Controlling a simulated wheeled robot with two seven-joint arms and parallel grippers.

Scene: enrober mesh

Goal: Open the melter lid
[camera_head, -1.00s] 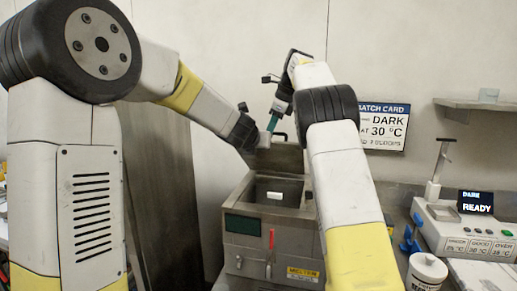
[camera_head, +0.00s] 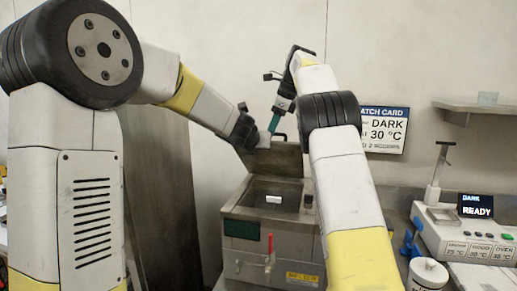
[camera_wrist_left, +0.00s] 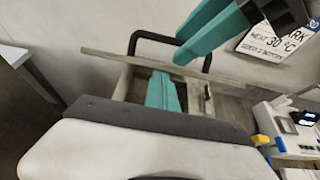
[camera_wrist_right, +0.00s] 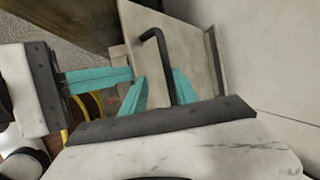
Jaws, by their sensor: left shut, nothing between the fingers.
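The melter (camera_head: 255,262) is a grey metal box in the middle of the head view. Its lid (camera_head: 278,163) stands raised at the back of the top opening, with a black bar handle at its upper edge. The handle shows in the left wrist view (camera_wrist_left: 137,38) and the right wrist view (camera_wrist_right: 163,60). My left gripper (camera_head: 262,140) is shut and empty, close to the lid's upper left part. My right gripper (camera_head: 273,122) is above the lid; its teal fingers (camera_wrist_right: 158,88) are apart, with the handle appearing between them. I cannot tell whether they touch it.
A white block (camera_head: 274,199) shows in the melter's opening. A red lever (camera_head: 270,248) is on its front. At the right are a white tub (camera_head: 428,274) and a control unit (camera_head: 465,240) with a "READY" display. A batch card (camera_head: 385,129) and a shelf (camera_head: 475,103) are on the wall.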

